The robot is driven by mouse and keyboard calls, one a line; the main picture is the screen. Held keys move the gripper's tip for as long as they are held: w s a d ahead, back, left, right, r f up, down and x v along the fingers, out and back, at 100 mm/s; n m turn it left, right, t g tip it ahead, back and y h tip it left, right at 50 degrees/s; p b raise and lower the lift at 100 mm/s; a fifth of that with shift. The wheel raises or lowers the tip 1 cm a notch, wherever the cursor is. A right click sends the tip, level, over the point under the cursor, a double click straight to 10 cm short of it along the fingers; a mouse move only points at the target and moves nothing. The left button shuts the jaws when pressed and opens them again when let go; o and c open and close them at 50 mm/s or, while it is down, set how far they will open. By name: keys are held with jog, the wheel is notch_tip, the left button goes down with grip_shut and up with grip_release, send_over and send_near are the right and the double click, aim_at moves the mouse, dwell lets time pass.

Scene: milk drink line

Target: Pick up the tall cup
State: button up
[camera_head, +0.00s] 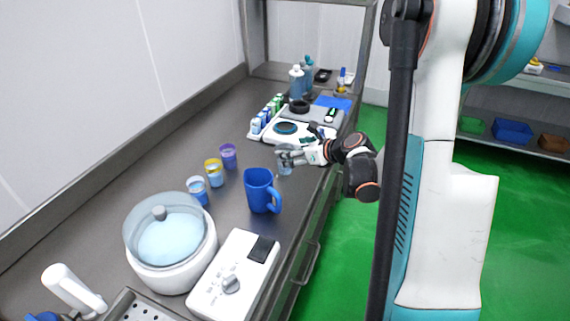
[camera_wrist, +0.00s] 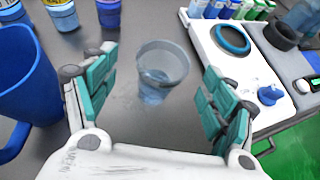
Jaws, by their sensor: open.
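A clear, bluish see-through cup (camera_wrist: 160,75) stands upright on the dark counter in the wrist view. It is ahead of my gripper (camera_wrist: 158,100), centred between the two teal-padded fingers, which are spread open and do not touch it. In the head view the cup (camera_head: 286,168) is partly hidden by my gripper (camera_head: 287,157), which is low over the counter near its right edge.
A blue mug (camera_head: 262,191) stands left of my gripper, close to it in the wrist view. Several small cups (camera_head: 214,173) stand farther left. A white scale (camera_head: 290,134) and several small bottles (camera_head: 267,115) are behind. A white pot (camera_head: 172,262) is in front.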

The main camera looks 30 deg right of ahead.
aim_at(285, 149)
jog(key=b+x, duration=0.2)
jog(key=x, duration=0.3)
jog(key=shift+w+d+r, duration=0.1)
jog(key=shift+w+r, duration=0.05)
jog(key=shift+w, duration=0.05)
jog(key=c, duration=1.5)
